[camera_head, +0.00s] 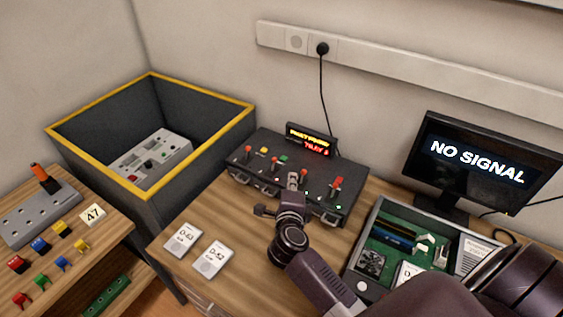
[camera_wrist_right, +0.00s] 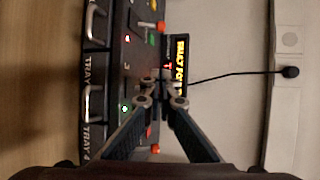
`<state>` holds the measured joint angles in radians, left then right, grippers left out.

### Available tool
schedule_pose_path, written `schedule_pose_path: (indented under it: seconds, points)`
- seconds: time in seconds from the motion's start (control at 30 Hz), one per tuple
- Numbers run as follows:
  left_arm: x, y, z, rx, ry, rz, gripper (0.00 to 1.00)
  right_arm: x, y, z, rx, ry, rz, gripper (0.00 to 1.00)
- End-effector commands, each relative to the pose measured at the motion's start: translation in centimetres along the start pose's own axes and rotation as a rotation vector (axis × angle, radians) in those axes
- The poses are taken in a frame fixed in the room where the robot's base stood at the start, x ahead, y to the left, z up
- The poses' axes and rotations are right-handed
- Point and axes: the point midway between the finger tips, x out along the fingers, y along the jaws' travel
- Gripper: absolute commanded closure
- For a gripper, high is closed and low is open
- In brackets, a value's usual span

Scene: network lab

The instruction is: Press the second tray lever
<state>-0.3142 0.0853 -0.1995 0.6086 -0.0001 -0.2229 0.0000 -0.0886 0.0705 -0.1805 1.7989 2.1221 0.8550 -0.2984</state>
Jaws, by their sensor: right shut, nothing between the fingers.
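A dark tray unit (camera_head: 330,205) stands on the wooden desk, with several red-topped levers, coloured buttons and front handles. One red-topped lever (camera_head: 248,149) is at its left end; another red-topped lever (camera_head: 303,174) is just right of my gripper. My right gripper (camera_head: 293,179) is over the unit's middle, shut and empty. In the right wrist view my fingertips (camera_wrist_right: 162,82) meet above the unit's top, between an orange lever top (camera_wrist_right: 161,27) and another orange lever top (camera_wrist_right: 155,150). Fingertip contact with a lever cannot be told. My left gripper is not in view.
A small lit display (camera_head: 310,140) is behind the unit. A yellow-rimmed bin (camera_head: 185,185) stands left, holding a grey panel. A monitor (camera_head: 485,160) reads NO SIGNAL; an open computer case (camera_head: 352,262) is at right. Two white cards, including one card (camera_head: 213,258), lie in front.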

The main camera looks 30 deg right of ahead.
Motion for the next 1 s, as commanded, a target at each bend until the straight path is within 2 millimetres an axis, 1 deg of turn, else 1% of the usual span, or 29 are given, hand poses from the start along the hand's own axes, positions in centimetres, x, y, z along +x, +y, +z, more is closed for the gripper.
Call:
schedule_pose_path:
  seconds: [0.17,0.23,0.33,0.43,0.57,0.6,0.7,0.8,1.0]
  points:
    - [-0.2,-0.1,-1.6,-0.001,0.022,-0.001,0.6,2.0,-0.2,0.0,-0.002,0.001,-0.004,1.0]
    - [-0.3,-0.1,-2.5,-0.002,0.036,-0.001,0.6,3.3,-0.2,-0.1,-0.003,0.002,-0.004,1.0]
    - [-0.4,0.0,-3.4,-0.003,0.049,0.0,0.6,5.4,-0.2,-0.1,-0.002,0.003,-0.002,1.0]
    - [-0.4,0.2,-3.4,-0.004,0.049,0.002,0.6,7.5,-0.2,0.0,-0.002,0.001,-0.003,1.0]
    - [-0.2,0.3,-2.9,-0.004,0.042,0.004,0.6,9.9,-0.2,0.0,-0.002,0.001,-0.003,1.0]
    - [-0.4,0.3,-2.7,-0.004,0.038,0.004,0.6,10.0,-0.2,0.4,0.0,-0.001,-0.001,1.0]
    - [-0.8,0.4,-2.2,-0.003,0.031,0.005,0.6,9.2,-0.2,2.1,0.001,-0.002,0.0,1.0]
    - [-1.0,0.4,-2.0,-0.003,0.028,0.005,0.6,8.8,-0.1,3.0,0.001,0.0,0.001,1.0]
    - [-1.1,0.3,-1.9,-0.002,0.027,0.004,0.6,8.6,-0.1,3.8,0.0,0.0,-0.001,1.0]
